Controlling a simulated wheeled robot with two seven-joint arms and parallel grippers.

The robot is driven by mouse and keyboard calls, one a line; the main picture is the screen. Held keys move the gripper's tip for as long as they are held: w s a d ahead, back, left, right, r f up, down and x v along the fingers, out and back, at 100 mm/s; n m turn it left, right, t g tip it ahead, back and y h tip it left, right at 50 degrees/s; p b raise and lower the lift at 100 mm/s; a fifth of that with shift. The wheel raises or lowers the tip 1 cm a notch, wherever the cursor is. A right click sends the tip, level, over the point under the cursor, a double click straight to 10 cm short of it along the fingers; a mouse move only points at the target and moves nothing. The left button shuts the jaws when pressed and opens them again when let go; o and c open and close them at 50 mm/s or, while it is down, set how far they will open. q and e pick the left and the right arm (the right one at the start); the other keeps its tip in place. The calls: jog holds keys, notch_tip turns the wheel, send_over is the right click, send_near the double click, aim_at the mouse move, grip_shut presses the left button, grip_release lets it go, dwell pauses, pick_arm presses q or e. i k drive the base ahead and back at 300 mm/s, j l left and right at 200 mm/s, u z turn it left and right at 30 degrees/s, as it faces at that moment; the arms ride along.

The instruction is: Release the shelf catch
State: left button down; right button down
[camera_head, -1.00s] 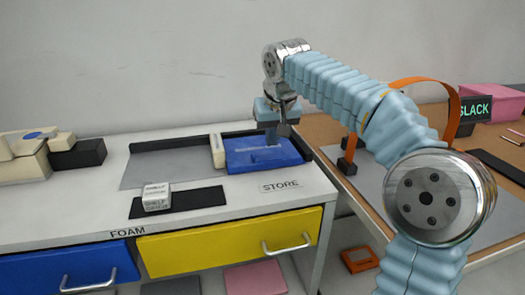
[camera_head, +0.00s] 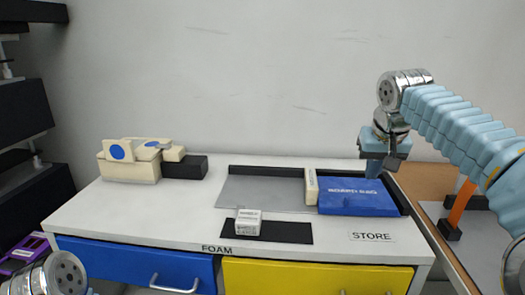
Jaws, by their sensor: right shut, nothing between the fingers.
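A small white block (camera_head: 247,222) stands on a black strip (camera_head: 288,233) near the front of the white worktop; its label, legible in the earlier frame, reads SHELF CATCH. My right gripper (camera_head: 376,170) points down at the back right, over or just behind the blue block (camera_head: 357,197); I cannot tell whether it touches it. The right gripper is shut and empty, well to the right of the white block. My left gripper is not in view; only a metal joint of that arm shows at the bottom left.
A cream fixture (camera_head: 130,166) with blue discs and a black block (camera_head: 184,167) stand at the back left. A cream upright piece (camera_head: 311,187) stands beside the blue block, on a grey mat (camera_head: 262,192). Blue (camera_head: 140,262) and yellow drawers (camera_head: 315,277) are below. Dark shelves (camera_head: 22,110) are at far left.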

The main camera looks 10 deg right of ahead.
aim_at(248, 222)
jog(key=k, duration=1)
